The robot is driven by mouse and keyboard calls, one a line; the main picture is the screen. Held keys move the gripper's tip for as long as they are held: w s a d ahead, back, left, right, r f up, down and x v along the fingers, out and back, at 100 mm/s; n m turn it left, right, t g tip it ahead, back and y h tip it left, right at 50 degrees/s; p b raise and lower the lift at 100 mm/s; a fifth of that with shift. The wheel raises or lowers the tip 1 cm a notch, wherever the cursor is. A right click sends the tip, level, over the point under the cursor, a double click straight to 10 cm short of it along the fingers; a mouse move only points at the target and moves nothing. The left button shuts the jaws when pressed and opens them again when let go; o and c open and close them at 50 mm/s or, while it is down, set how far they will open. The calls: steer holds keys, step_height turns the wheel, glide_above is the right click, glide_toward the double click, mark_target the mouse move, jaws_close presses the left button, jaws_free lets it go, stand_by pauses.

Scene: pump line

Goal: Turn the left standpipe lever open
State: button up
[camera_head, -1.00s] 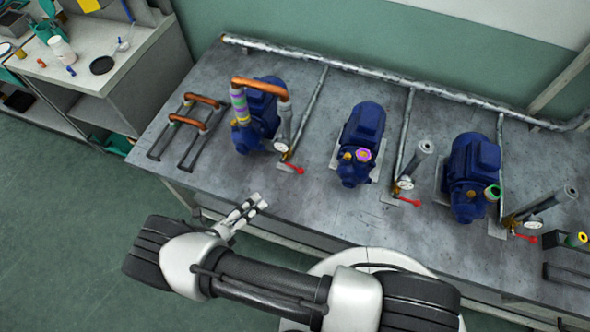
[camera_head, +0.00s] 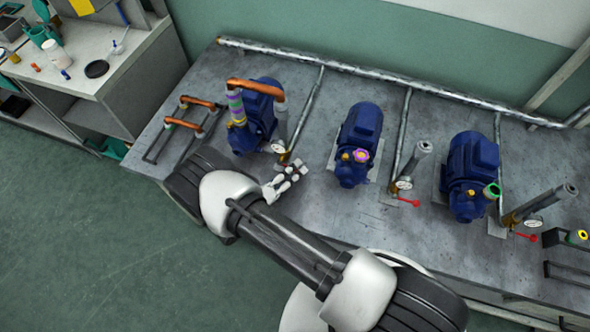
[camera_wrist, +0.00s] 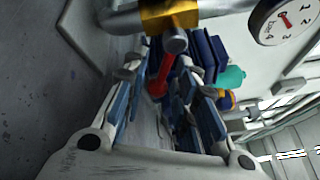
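The left standpipe (camera_head: 281,122) stands beside the left blue pump, with a round gauge (camera_head: 278,147) at its foot. My gripper (camera_head: 294,171) is at the foot of this standpipe and hides its lever in the head view. In the wrist view the red lever (camera_wrist: 161,74) hangs from the brass valve body (camera_wrist: 168,14), which has a grey bolt end in front. My gripper (camera_wrist: 166,88) is open, with the lever between its two fingers near the tips. I cannot tell whether either finger touches it. The gauge also shows in the wrist view (camera_wrist: 286,20).
The left blue pump (camera_head: 256,112) carries an orange-topped hose piece. The middle pump (camera_head: 361,130) and right pump (camera_head: 474,165) have their own standpipes with red levers. A rack (camera_head: 186,128) stands at the left. A long pipe (camera_head: 390,83) runs along the back.

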steer(key=shift+w+d, duration=0.2)
steer(key=shift+c, duration=0.5)
jaws_close()
